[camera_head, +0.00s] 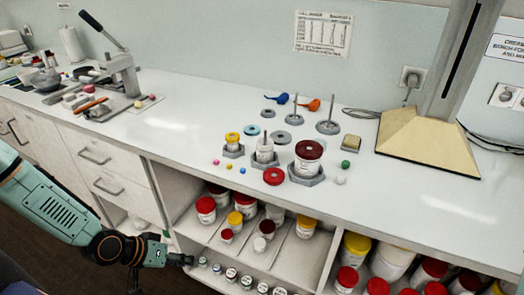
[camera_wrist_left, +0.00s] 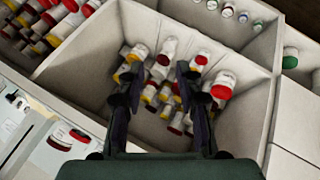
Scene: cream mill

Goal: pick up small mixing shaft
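Two thin upright metal rods on round grey bases stand towards the back of the white bench in the head view. The shorter one, apparently the small mixing shaft (camera_head: 294,110), is on the left, and a taller shaft (camera_head: 331,112) is to its right. My left gripper (camera_head: 188,259) is low in front of the bench, beside the open shelves, well below and left of the shafts. In the left wrist view its two fingers (camera_wrist_left: 158,92) are spread, with nothing held, facing shelved jars. No shaft is recognisable there. My right gripper is not in view.
Blue and orange bulbs (camera_head: 310,105) lie near the shafts. Jars in grey hexagonal holders and a red lid (camera_head: 274,176) stand in front. A tan hood (camera_head: 428,143) is at right, a lever press (camera_head: 122,75) at left. Shelves below hold several jars (camera_head: 206,206).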

